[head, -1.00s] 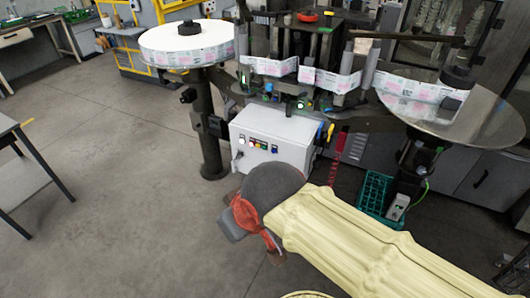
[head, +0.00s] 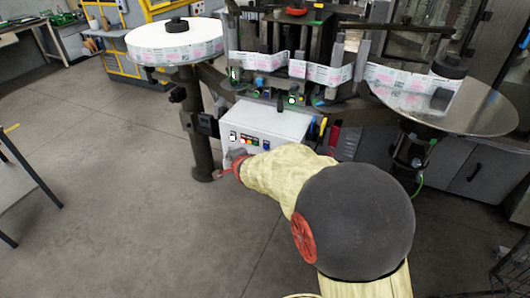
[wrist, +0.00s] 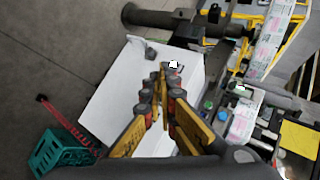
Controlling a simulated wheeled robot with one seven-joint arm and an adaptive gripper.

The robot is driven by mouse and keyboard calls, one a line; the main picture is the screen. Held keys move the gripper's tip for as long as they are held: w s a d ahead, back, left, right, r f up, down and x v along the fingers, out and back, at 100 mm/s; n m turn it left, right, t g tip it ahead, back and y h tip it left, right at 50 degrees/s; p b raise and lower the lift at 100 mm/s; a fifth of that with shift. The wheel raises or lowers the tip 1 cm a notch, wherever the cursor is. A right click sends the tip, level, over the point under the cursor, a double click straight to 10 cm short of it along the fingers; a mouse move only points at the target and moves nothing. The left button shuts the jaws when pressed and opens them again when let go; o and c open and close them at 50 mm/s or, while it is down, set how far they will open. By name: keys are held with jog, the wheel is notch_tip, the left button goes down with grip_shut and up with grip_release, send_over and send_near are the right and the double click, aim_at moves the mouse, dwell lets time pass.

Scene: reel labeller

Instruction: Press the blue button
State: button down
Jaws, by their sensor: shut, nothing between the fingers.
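The white control box (head: 285,124) stands below the labeller, with a row of small coloured buttons on its front. The blue button (head: 266,145) appears near the right end of that row, next to the green one. In the wrist view the box (wrist: 118,88) fills the middle, and I cannot make out the blue button there. My gripper (wrist: 161,73), with yellow and dark fingers, is shut and empty, its tips pointing across the box. In the head view my arm's end is low in front of the box's left part; its fingertips are mostly hidden. Contact cannot be told.
A label reel (head: 176,40) sits on the left post, and a large metal disc (head: 478,108) is on the right. A teal crate (wrist: 62,150) lies at the wrist view's lower left. A grey table (head: 20,178) stands at left. The floor between is clear.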

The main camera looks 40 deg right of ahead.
aim_at(266, 147)
jog(key=d+f+m+t+h+b, duration=0.1)
jog(key=d+f+m+h, duration=0.1)
jog(key=d+f+m, duration=0.4)
notch_tip(266, 147, down, 4)
jog(key=shift+w+d+r, duration=0.1)
jog(key=shift+w+d, duration=0.05)
jog(key=shift+d, duration=0.75)
jog(key=shift+d, duration=0.15)
jog(key=w+d, duration=0.3)
jog(key=d, duration=0.4)
jog(key=shift+w+d, duration=0.15)
jog(key=shift+d, duration=0.25)
jog(key=shift+d, duration=0.15)
jog(key=shift+w+d+p, duration=0.15)
jog(key=shift+d+p, duration=0.1)
jog(key=shift+p, duration=0.1)
